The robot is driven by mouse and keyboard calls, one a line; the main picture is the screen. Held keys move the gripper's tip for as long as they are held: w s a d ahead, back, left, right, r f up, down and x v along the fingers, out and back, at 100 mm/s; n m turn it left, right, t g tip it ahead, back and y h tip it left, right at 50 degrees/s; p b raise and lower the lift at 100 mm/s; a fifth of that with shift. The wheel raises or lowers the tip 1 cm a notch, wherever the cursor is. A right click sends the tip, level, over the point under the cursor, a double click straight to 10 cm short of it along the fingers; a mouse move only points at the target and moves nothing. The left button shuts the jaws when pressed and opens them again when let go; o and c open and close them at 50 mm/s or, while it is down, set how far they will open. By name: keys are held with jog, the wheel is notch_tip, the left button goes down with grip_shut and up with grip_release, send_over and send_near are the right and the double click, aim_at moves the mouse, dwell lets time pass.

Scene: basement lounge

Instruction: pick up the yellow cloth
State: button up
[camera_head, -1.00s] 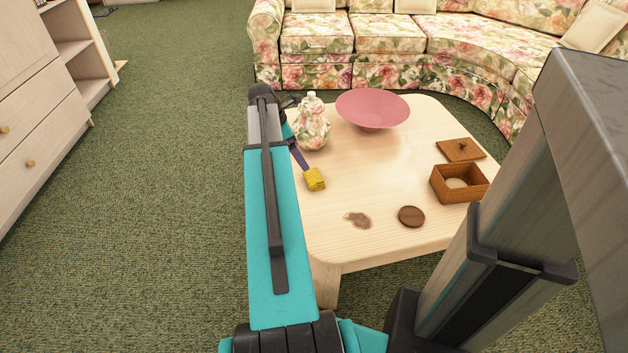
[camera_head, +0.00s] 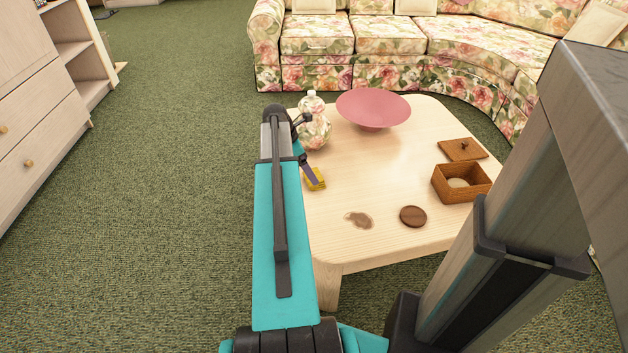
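The yellow cloth (camera_head: 318,181) is a small folded piece lying near the left edge of the pale wooden table (camera_head: 375,185). My gripper (camera_head: 311,177) is a dark shape just right of my teal arm link. It points down at the cloth and overlaps its upper left part in the picture. Its fingers are too small to make out, so I cannot tell whether they touch the cloth or how far they are open.
A floral vase (camera_head: 314,130) stands close behind my gripper, beside a pink bowl (camera_head: 373,108). An open wooden box (camera_head: 461,192), its lid (camera_head: 462,150), a brown disc (camera_head: 413,216) and a brown stain (camera_head: 359,220) are on the table. A floral sofa (camera_head: 390,35) stands behind.

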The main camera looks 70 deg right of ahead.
jog(key=shift+f, duration=0.1)
jog(key=shift+b+x, duration=1.15)
jog(key=shift+x, duration=1.3)
jog(key=shift+a, duration=0.1)
jog(key=c, duration=1.1)
jog(key=shift+c, duration=0.2)
